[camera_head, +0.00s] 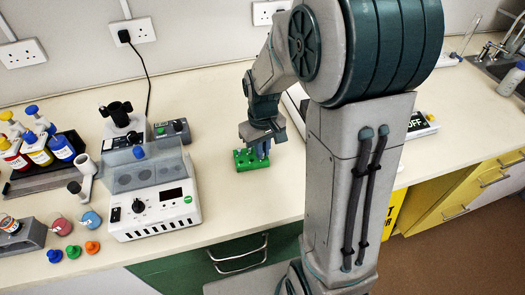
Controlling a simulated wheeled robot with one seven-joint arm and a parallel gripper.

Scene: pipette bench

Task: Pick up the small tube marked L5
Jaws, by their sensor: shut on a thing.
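A small green rack (246,163) stands on the bench, right of the white instrument. My gripper (262,152) points down over the right part of this rack. It is shut on a small tube at the rack, which is mostly hidden by the fingers. The L5 marking cannot be read at this size. I cannot tell whether the tube is still seated in the rack or clear of it.
A white instrument with a dial (155,212) stands left of the rack. Bottles with blue and yellow caps (38,147) sit in a dark rack at the far left. Coloured caps (73,251) lie near the front edge. The bench between instrument and rack is clear.

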